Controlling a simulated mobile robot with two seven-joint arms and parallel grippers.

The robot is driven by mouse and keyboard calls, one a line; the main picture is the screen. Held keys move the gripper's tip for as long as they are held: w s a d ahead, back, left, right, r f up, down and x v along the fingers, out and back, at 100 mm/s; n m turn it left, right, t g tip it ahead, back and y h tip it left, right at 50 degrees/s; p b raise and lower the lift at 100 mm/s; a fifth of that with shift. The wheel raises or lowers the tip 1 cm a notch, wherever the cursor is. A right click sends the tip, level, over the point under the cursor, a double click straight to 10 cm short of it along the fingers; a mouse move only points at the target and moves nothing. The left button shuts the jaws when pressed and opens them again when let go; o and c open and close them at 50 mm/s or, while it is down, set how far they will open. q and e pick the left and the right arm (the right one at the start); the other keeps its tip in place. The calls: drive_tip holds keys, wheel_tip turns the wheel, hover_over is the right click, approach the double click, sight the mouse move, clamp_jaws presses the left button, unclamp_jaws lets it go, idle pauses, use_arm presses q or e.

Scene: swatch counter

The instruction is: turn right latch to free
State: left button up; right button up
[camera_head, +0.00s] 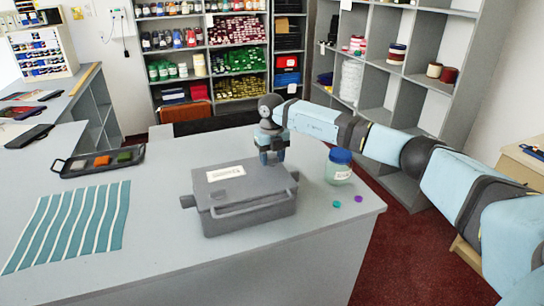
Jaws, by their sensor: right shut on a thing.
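A grey case (243,213) with a white label on its lid and a bar handle on its near side sits on the grey counter. A dark lug (187,201) sticks out of its left side and another (294,176) out of its right side. My right gripper (272,161) points down at the case's back right edge and is shut on the right latch, which the jaws mostly hide. I cannot tell how far the latch is turned. The lid looks closed. My left gripper is not in view.
A jar with a blue lid (340,156) stands right of the case, with a teal button (336,204) and a purple button (358,199) nearby. Striped cloth (78,225) and a dark tray of swatches (75,169) lie to the left. The counter front is clear.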

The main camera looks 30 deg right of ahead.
sight(272, 158)
idle(0.5)
drive_tip(key=o, duration=0.9)
wheel_tip(272, 158, up, 14)
drive_tip(key=shift+b, duration=0.9)
drive_tip(key=shift+s+f, duration=0.1)
drive_tip(key=shift+f, duration=0.05)
